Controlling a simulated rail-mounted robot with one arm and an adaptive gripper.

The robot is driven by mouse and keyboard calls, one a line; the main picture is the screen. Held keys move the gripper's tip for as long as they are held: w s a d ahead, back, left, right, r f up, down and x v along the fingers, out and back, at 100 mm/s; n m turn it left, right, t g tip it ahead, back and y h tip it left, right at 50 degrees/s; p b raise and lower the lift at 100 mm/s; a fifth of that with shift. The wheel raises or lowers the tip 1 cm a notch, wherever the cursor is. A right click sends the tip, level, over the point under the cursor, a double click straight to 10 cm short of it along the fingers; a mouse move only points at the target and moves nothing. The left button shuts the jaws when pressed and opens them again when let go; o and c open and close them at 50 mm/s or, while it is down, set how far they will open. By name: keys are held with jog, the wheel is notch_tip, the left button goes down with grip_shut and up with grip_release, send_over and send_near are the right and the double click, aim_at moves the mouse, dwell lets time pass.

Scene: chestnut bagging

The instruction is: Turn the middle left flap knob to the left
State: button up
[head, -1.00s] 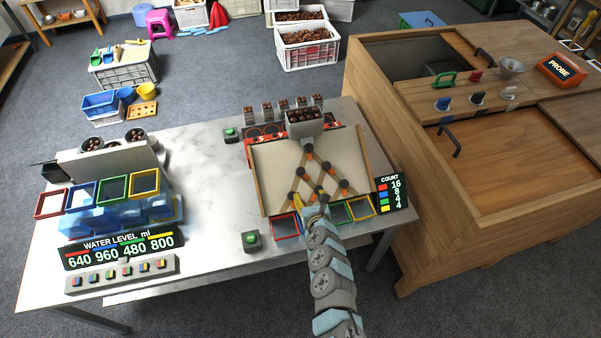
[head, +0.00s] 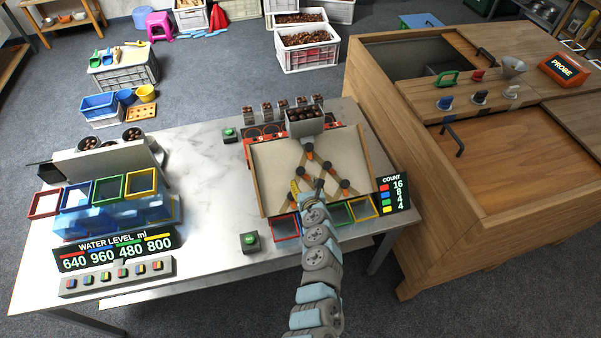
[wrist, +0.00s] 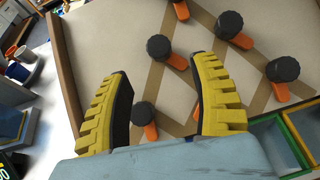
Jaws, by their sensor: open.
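The sorting board (head: 270,165) stands on the table with black flap knobs and orange flaps between its wooden rails. The middle left flap knob (wrist: 158,47) is black, with its orange flap (wrist: 177,61) pointing down to the right in the wrist view. My gripper (wrist: 162,68) has its two yellow fingers spread and empty. The knob lies just beyond the gap between the fingertips, not gripped. A lower left knob (wrist: 144,114) shows between the fingers. In the head view my gripper (head: 308,184) is over the lower part of the board and hides some of it.
Other knobs sit close by, the middle right knob (wrist: 229,24) and lower right knob (wrist: 282,69). A hopper of chestnuts (head: 305,125) stands at the top of the board. Coloured frames (head: 362,209) line its bottom edge, beside the count display (head: 392,193).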

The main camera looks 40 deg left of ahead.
aim_at(302, 174)
jog(key=shift+f+b+x, duration=0.2)
jog(key=shift+b+x, duration=1.7)
jog(key=shift+x, duration=1.7)
jog(key=shift+b+x, duration=0.55)
jog(key=shift+x, duration=0.25)
jog(key=shift+a, duration=0.15)
grip_shut()
